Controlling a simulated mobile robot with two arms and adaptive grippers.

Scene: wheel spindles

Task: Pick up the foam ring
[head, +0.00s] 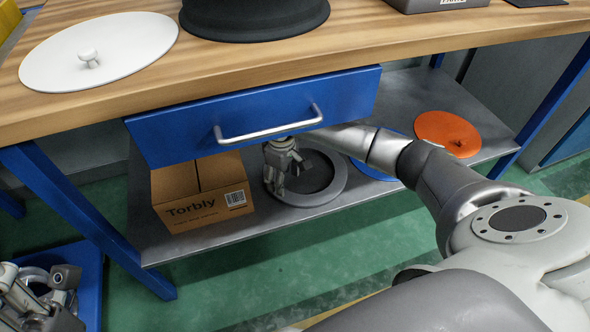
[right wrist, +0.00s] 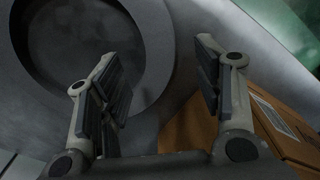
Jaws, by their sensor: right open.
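A grey round thing with a broad flat rim and a dark, sunken middle lies on the lower shelf. It looks like the foam ring (head: 322,194), and it fills the upper left of the right wrist view (right wrist: 158,50). My right gripper (head: 282,170) is under the drawer, over the ring's left part, and hides some of it. In the right wrist view its fingers (right wrist: 155,65) stand apart with nothing between them, seen against the rim. My left gripper (head: 48,285) appears at the lower left edge, partly cut off; its jaw state is unclear.
A cardboard box (head: 200,205) stands on the shelf (head: 390,190) close left of the ring. A blue drawer (head: 340,100) with a metal handle hangs above. A blue disc (head: 372,172) and an orange disc (head: 440,125) lie to the right. A white lidded disc (head: 60,60) lies on the tabletop.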

